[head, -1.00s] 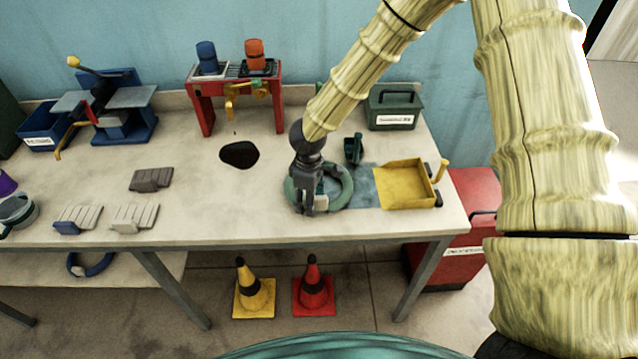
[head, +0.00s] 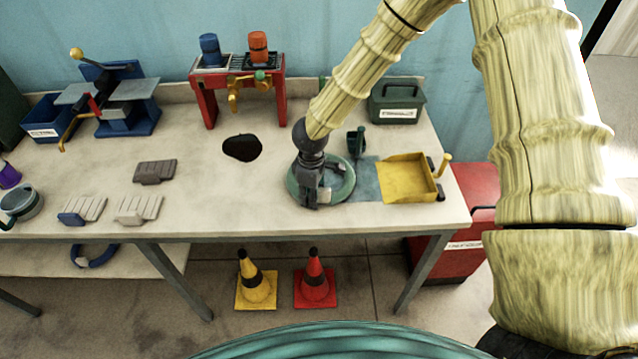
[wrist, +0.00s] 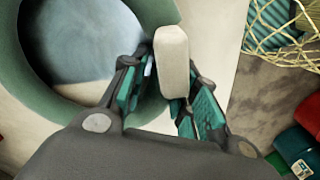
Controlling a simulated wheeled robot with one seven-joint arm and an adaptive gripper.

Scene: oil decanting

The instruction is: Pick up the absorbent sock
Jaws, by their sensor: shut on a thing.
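The absorbent sock looks like a thick green ring (head: 347,188) lying on the workbench at right of centre. It also shows large in the wrist view (wrist: 45,85). A pale block (wrist: 172,60) at its right rim stands between my fingers and looks like its tab; whether it is joined to the ring is hidden. My gripper (head: 311,203) points down at the ring's front left side in the head view. Its teal-padded fingers (wrist: 165,100) are shut on the pale block. The ring appears still on or very near the bench.
A yellow tray (head: 405,182) and a dark green scoop (head: 356,142) stand right of and behind the ring. A green box (head: 396,103) is at the back. A dark spill (head: 242,148) and grey pads (head: 155,171) lie left. Two cones (head: 315,285) stand below the bench's front edge.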

